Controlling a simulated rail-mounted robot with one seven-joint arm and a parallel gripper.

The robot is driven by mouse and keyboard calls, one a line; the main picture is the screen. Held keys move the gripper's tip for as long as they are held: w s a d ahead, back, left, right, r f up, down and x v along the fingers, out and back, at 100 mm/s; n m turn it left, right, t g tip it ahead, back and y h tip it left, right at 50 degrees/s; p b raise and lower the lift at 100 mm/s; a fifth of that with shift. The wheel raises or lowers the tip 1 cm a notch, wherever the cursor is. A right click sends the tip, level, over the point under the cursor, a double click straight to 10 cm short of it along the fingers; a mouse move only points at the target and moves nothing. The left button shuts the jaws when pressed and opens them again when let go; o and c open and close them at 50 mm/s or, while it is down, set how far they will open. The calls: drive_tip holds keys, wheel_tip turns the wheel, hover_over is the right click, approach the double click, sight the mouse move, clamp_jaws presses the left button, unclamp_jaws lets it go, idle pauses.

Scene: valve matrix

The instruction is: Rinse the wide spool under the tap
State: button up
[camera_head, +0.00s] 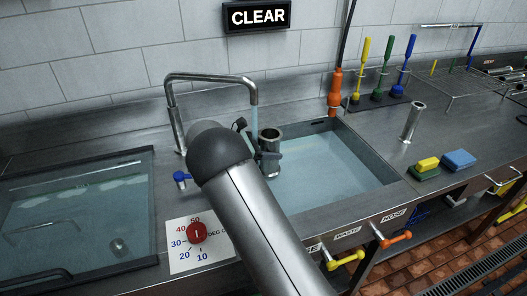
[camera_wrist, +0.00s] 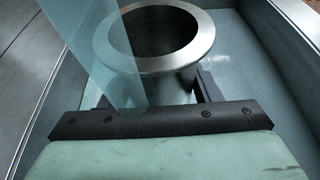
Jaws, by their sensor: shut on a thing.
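My gripper (camera_head: 262,157) is shut on a metal spool with a wide flanged rim (camera_head: 270,134), held upright over the right basin. In the wrist view the spool (camera_wrist: 195,58) stands between the fingers of my gripper (camera_wrist: 155,92), its dark round bore facing up. The tap (camera_head: 210,78) arches over from the left, and a pale blue stream (camera_head: 254,122) falls from its spout. In the wrist view the stream (camera_wrist: 104,50) crosses the left part of the rim; I cannot tell exactly where it lands. My arm hides the spool's lower left side.
The right basin (camera_head: 392,190) holds water. A left tank (camera_head: 80,262) also holds water. A red dial (camera_head: 196,233) and blue tap handle (camera_head: 181,177) are near my arm. A metal cylinder (camera_head: 412,121), sponges (camera_head: 458,159) and brushes (camera_head: 381,95) stand right.

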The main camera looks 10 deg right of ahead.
drive_tip(key=shift+s+d, duration=0.5)
drive_tip(key=shift+d, duration=0.35)
drive_tip(key=shift+s+d, duration=0.45)
drive_tip(key=shift+d, duration=0.45)
drive_tip(key=shift+s+d, duration=0.5)
drive_tip(key=shift+d, duration=0.35)
drive_tip(key=shift+r, duration=0.1)
drive_tip(key=s+d+r+p, duration=0.2)
drive_tip(key=d+r+p, duration=0.1)
drive_tip(key=d, duration=0.1)
drive_tip(key=shift+s+d+r, duration=0.15)
drive_tip(key=shift+s+r, duration=0.05)
drive_tip(key=shift+r, duration=0.2)
